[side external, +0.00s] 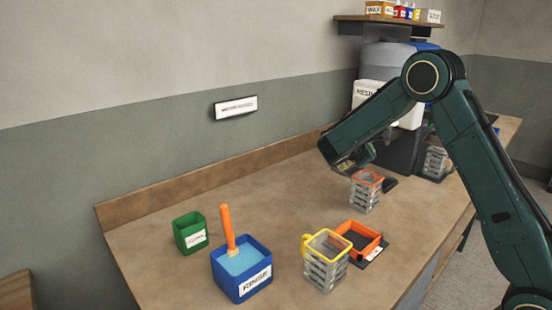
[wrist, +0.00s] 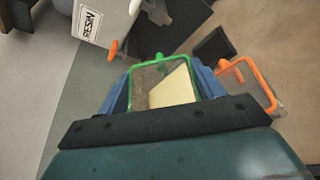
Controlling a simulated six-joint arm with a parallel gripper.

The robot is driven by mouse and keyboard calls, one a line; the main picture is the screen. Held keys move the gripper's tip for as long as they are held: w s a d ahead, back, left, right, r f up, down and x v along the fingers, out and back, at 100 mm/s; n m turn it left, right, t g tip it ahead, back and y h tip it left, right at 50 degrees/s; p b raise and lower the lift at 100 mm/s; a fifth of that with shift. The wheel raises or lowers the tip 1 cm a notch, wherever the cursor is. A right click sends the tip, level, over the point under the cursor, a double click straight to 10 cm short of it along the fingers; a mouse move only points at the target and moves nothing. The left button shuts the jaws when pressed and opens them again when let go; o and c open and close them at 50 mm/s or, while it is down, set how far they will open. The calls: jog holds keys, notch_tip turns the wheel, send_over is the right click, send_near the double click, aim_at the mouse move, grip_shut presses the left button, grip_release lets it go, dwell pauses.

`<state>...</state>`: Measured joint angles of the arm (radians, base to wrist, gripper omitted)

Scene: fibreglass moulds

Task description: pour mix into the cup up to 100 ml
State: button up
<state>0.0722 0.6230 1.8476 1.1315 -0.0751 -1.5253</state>
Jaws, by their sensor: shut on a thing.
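My gripper (wrist: 161,76) is shut on a clear green-rimmed cup (wrist: 147,77) between its two blue fingers. Cream-coloured mix (wrist: 173,90) shows inside it, with a slanted edge. In the side view my gripper (side external: 352,158) is above the counter, and the held cup is mostly hidden there. A clear orange-rimmed cup (side external: 366,192) with pale markings stands upright just below and right of my gripper. It also shows right of the held cup in the wrist view (wrist: 246,88). I cannot read its level. A yellow-rimmed cup (side external: 325,262) stands nearer the front.
An orange-rimmed tray (side external: 360,238) sits beside the yellow-rimmed cup. A blue rinse tub (side external: 241,274) holds an orange-handled brush (side external: 227,230). A green box (side external: 190,232) stands left. A white resin container (side external: 375,97) is at the back. The counter's middle is clear.

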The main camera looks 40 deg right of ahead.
jog(key=shift+s+f+m+t+h, duration=0.25)
jog(key=shift+f+m+t, duration=0.1)
jog(key=shift+f+m, duration=0.3)
jog(key=shift+s+f+m+t+h, duration=0.2)
jog(key=shift+f+m+t, duration=0.15)
jog(key=shift+f+m, duration=0.3)
dwell(1.3)
jog(key=shift+r, duration=0.2)
dwell(2.5)
jog(key=shift+r+n+g+y, duration=0.25)
jog(key=shift+n+g, duration=0.25)
jog(key=shift+n, duration=0.4)
jog(key=shift+r+n+g+y, duration=0.15)
jog(key=shift+n+g+y, duration=0.15)
jog(key=shift+n+g, duration=0.6)
jog(key=shift+r, duration=0.1)
jog(key=shift+w+r+n, duration=0.2)
jog(key=shift+w+r, duration=0.3)
jog(key=shift+r, duration=0.35)
jog(key=shift+w+r+n, duration=0.2)
jog(key=shift+w+r, duration=0.25)
jog(key=shift+r, duration=0.35)
jog(key=shift+w+r+n+g, duration=0.3)
jog(key=shift+n+g, duration=0.35)
jog(key=shift+n, duration=0.35)
jog(key=shift+w+r+n+g, duration=0.25)
jog(key=shift+n+g, duration=0.4)
jog(key=shift+n, duration=0.35)
